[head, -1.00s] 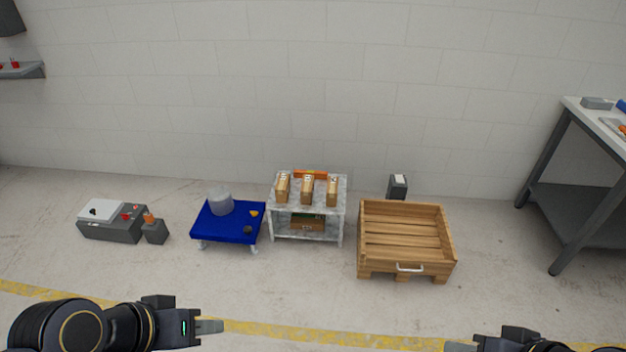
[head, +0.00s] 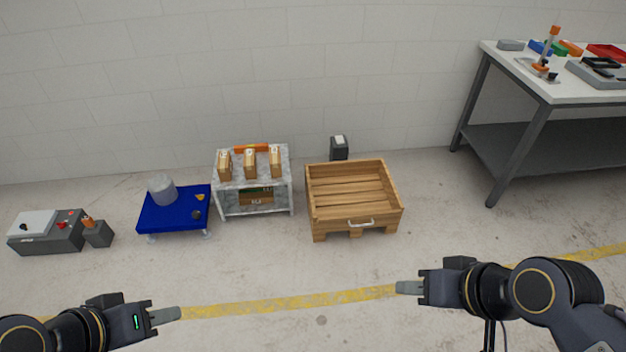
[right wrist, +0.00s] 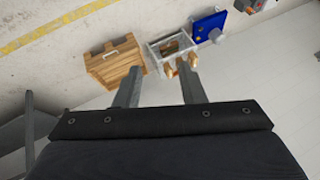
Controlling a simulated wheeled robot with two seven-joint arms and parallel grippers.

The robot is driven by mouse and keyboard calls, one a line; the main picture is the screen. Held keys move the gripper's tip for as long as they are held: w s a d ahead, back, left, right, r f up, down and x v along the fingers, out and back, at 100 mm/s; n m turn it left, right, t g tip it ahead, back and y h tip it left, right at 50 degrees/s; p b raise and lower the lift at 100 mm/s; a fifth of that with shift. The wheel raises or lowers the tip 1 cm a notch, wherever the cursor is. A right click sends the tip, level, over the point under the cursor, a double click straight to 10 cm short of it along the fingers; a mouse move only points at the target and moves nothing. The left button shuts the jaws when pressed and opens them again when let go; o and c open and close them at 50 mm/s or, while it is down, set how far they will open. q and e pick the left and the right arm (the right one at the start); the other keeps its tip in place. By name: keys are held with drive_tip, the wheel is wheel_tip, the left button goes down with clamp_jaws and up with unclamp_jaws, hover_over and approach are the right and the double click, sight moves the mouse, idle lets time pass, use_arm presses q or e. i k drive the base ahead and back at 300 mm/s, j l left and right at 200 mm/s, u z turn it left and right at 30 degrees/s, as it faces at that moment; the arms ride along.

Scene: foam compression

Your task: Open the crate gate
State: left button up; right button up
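The wooden crate (head: 326,220) stands on the floor near the wall, right of centre in the head view. A pale handle (head: 360,223) sits on its front side, which looks upright and shut. The crate also shows in the right wrist view (right wrist: 118,62). My left gripper (head: 172,314) is at the lower left, well short of the crate; whether its fingers are apart is not clear. My right gripper (head: 405,287) is in front of and below the crate, not touching it. In the right wrist view its two fingers (right wrist: 160,88) are spread with nothing between them.
A marble-look stand (head: 254,203) with several small boxes is left of the crate. A blue cart (head: 170,217) and a grey control box (head: 45,235) are farther left. A workbench (head: 555,92) stands at the right. The floor before the crate is clear.

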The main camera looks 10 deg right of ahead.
sight(346, 222)
drive_tip(key=i+l+u, duration=0.45)
drive_tip(key=i+l, duration=0.85)
drive_tip(key=l, duration=0.1)
